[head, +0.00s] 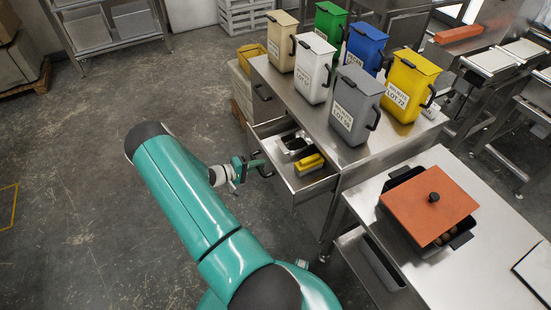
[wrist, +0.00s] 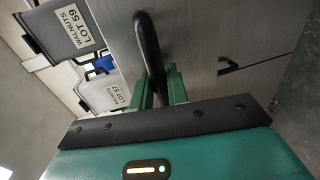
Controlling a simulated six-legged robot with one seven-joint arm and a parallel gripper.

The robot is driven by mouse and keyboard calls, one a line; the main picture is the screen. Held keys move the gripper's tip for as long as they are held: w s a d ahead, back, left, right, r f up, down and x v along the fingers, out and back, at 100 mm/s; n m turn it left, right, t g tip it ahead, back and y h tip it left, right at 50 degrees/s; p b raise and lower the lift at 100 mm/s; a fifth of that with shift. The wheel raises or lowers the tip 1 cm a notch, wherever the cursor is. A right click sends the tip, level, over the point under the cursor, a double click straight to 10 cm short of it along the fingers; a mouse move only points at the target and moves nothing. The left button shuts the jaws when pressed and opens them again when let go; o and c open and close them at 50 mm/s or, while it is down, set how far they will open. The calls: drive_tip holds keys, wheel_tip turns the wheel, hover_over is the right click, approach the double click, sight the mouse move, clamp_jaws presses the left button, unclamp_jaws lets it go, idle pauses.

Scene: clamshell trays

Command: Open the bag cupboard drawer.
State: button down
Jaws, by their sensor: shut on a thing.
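The drawer (head: 318,184) stands pulled out from the steel cupboard (head: 352,165) in the head view. Its inside shows, with a yellow item (head: 310,162) and a dark item with white parts (head: 294,143) in it. My gripper (head: 243,168) is at the drawer's front, on the left. In the wrist view, my gripper's green fingers (wrist: 161,86) are shut on the black bar handle (wrist: 148,42). How far the drawer can still travel cannot be seen.
Several lidded, labelled bins, such as the grey one (head: 357,104), stand on the cupboard top. A second steel table (head: 475,260) at right holds a black tray with an orange lid (head: 428,205). The concrete floor (head: 100,200) to the left is clear.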

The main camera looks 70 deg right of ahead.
drive_tip(key=f+v, duration=0.1)
drive_tip(key=v, duration=0.8)
drive_tip(key=shift+w+f, duration=0.2)
drive_tip(key=shift+f, duration=0.1)
drive_tip(key=shift+a, duration=0.1)
drive_tip(key=c, duration=1.5)
unclamp_jaws()
drive_tip(key=shift+o, duration=0.2)
drive_tip(key=shift+a, duration=0.1)
drive_tip(key=v, duration=1.3)
drive_tip(key=shift+w+a+r, duration=0.2)
drive_tip(key=shift+w, duration=0.05)
